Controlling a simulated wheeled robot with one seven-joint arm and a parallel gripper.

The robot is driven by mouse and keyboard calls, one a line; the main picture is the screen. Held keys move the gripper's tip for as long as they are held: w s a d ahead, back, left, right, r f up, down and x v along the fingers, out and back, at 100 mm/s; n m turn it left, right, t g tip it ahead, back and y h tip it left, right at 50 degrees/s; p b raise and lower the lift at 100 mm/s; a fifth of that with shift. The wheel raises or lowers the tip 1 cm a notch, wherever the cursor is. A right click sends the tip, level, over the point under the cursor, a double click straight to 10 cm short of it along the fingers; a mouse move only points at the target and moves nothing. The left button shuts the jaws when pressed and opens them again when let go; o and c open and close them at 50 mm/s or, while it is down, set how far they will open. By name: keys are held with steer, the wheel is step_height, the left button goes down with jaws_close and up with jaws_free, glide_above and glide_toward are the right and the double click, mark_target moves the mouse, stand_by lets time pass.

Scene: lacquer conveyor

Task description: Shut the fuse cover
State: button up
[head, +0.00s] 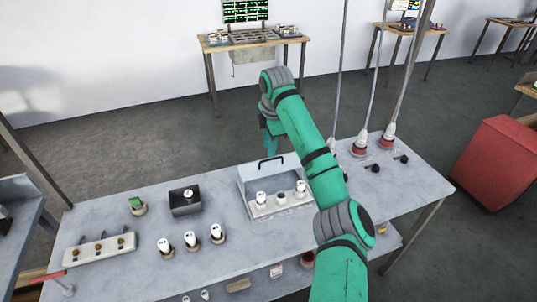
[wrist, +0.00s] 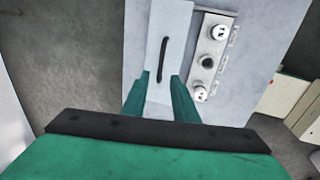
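The fuse cover (head: 259,179) is a pale, see-through lid with a black bar handle (head: 270,159). It stands raised at the back of the fuse block (head: 284,208), which holds white-capped fuses and one dark round piece. In the wrist view, the cover (wrist: 178,20) appears as a pale panel with its handle (wrist: 162,58) ahead of the fingertips. My gripper (wrist: 161,76) is open, with its green fingers apart and nothing visibly held. In the head view it points down behind the cover, partly hidden by my arm. Whether the fingers touch the cover I cannot tell.
A dark box (head: 186,202), several loose white fuses (head: 190,240) and a beige block (head: 100,250) stand to the left on the grey table (head: 140,275). Red-based posts (head: 360,146) and dark knobs are at the right. A red cabinet (head: 497,160) stands on the floor beyond.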

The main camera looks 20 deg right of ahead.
glide_above(268, 168)
steer(key=shift+s+d+f, duration=0.1)
steer(key=shift+f, duration=2.55)
steer(key=shift+c, duration=0.2)
jaws_close()
